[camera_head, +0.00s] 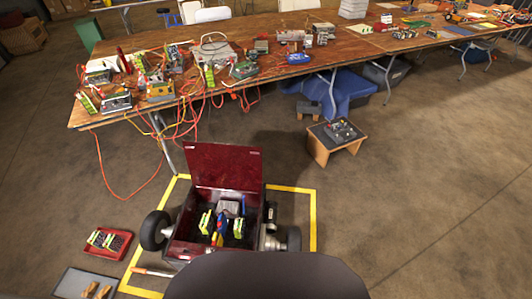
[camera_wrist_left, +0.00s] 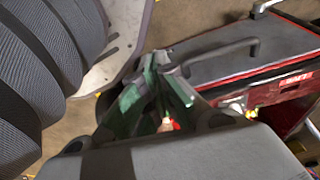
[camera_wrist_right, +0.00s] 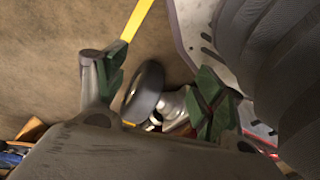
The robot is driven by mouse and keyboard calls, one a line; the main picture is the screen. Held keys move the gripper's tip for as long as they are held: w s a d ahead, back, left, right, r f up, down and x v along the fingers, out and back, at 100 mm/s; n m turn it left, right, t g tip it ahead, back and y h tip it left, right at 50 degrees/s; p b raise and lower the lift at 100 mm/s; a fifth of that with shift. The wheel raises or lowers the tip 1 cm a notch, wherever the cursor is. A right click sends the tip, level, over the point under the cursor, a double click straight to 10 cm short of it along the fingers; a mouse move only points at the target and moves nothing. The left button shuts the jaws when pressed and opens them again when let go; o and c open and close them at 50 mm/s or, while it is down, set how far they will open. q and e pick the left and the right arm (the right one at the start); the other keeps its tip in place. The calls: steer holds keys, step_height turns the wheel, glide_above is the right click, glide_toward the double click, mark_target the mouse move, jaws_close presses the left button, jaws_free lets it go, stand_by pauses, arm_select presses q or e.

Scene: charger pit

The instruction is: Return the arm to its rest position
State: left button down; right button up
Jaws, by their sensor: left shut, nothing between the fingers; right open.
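My left gripper (camera_wrist_left: 157,80) shows in the left wrist view with its green-padded fingertips together and nothing between them. My right gripper (camera_wrist_right: 158,88) shows in the right wrist view with its green-padded fingers spread apart and empty. Neither arm nor gripper is visible in the head view. Ribbed dark parts of my own arms fill one side of each wrist view.
A red wheeled box (camera_head: 228,165), lid open, stands in a yellow floor outline (camera_head: 313,215), holding green-yellow pieces. A red tray (camera_head: 108,252) and grey mat (camera_head: 73,284) lie left. A cluttered table (camera_head: 345,50) and small stool (camera_head: 320,148) stand beyond. Floor at right is clear.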

arm_select(q)
steer(key=s+a+r+p, duration=0.2)
steer(key=s+p, duration=0.4)
steer(key=s, duration=0.1)
steer(key=s+a+r+g+p, duration=0.1)
steer(key=s+a+p, duration=0.2)
steer(key=s+p, duration=0.4)
steer(key=shift+s+r+y, duration=0.3)
steer(key=shift+s+r, duration=0.05)
steer(key=shift+s, duration=0.05)
arm_select(e)
steer(key=s+d+r, duration=0.2)
steer(key=s, duration=0.5)
steer(key=s+d+r+g, duration=0.1)
steer(key=s+d, duration=0.2)
steer(key=s, duration=0.4)
steer(key=shift+s+r+h, duration=0.3)
steer(key=shift+s+r, duration=0.05)
arm_select(q)
steer(key=shift+s+a, duration=0.15)
arm_select(e)
steer(key=shift+w, duration=0.2)
